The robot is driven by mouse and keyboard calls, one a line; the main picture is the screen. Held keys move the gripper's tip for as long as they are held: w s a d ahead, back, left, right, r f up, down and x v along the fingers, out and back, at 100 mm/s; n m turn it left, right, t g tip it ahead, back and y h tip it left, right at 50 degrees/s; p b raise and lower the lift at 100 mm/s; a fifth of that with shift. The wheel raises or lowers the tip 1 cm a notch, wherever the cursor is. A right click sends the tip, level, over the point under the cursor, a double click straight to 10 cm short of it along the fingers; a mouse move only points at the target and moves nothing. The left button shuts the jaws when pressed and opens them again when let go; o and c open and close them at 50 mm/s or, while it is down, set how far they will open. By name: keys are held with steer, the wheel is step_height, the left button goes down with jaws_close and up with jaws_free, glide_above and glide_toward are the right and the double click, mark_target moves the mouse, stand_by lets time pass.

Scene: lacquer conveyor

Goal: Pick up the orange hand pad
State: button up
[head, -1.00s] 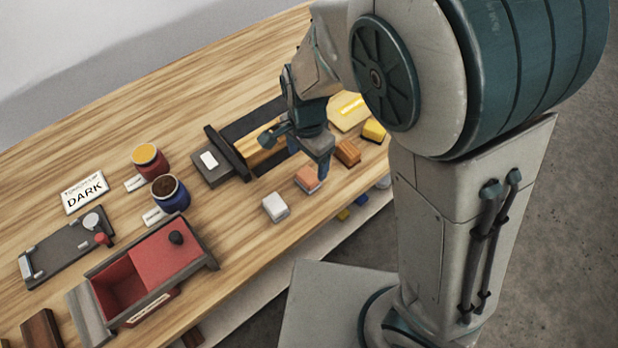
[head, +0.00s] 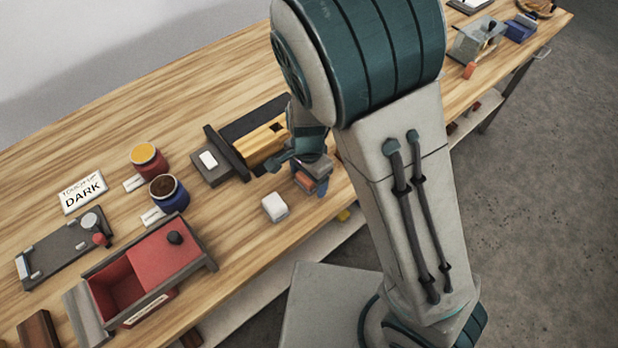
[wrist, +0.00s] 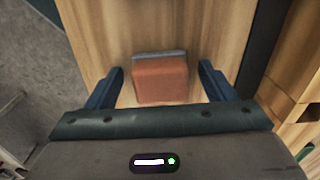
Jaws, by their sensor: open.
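The orange hand pad (wrist: 160,83) is a small block with a grey layer along its far edge in the wrist view. It lies on the wooden bench (wrist: 215,25). My gripper (wrist: 161,72) is open, with one blue finger on each side of the pad and a gap showing on both sides. In the head view my gripper (head: 309,180) is low over the bench front, and the pad (head: 304,180) shows only in part beside the fingers.
A white block (head: 275,207) lies just left of my gripper. A wooden piece in a dark clamp (head: 228,153) stands behind it. Two jars (head: 149,160), a red box (head: 178,250) and a DARK card (head: 84,192) are farther left. The bench's front edge is close.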

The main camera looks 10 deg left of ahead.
steer(key=c, duration=1.1)
steer(key=shift+o, duration=0.2)
steer(key=shift+r, duration=0.15)
steer(key=shift+r, duration=0.25)
step_height(320, 180, up, 4)
steer(key=shift+a+f, duration=0.1)
steer(key=shift+f, duration=0.05)
steer(key=w+d+r+b, duration=0.1)
steer(key=w+d+r, duration=0.5)
steer(key=w+d, duration=0.2)
steer(key=shift+w+r, duration=0.3)
steer(key=o, duration=0.4)
steer(key=c, duration=0.3)
